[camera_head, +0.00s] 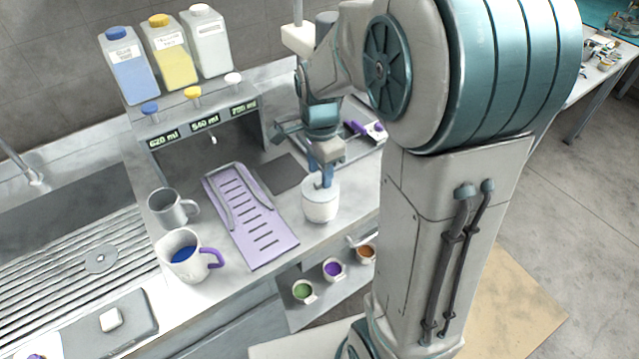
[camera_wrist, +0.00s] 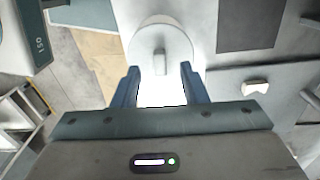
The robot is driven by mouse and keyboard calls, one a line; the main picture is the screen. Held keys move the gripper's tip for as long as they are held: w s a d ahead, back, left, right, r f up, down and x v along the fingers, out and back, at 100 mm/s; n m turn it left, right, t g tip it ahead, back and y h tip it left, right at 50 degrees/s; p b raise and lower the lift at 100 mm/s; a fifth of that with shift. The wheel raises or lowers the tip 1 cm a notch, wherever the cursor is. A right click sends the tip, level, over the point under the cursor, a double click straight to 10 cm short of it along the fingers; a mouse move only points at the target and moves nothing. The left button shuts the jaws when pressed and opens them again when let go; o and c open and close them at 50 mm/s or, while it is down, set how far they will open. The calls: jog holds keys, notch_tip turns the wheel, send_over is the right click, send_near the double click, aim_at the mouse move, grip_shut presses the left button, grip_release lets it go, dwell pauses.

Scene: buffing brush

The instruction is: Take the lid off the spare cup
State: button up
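The spare cup (camera_head: 320,208) seems to be the round white vessel on the counter, right of the lilac slotted tray. Its white lid (camera_wrist: 151,42) is on, with a small upright knob (camera_wrist: 160,62) in the middle. My gripper (camera_head: 323,179) points down over the lid, its blue fingers close to the knob. In the wrist view the two fingers of my gripper (camera_wrist: 159,70) are apart, with clear gaps to the knob between their tips. I cannot tell whether the fingertips reach down to knob height. The head view partly hides the knob behind the fingers.
A grey mug (camera_head: 172,208) and a white mug with a purple handle (camera_head: 186,262) stand left of the lilac tray (camera_head: 262,240). A dispenser (camera_head: 205,130) with three bottles is behind. Small cups of colour (camera_head: 303,291) sit on a lower shelf in front.

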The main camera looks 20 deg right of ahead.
aim_at(320, 185)
jog(key=shift+f, duration=1.2)
grip_shut()
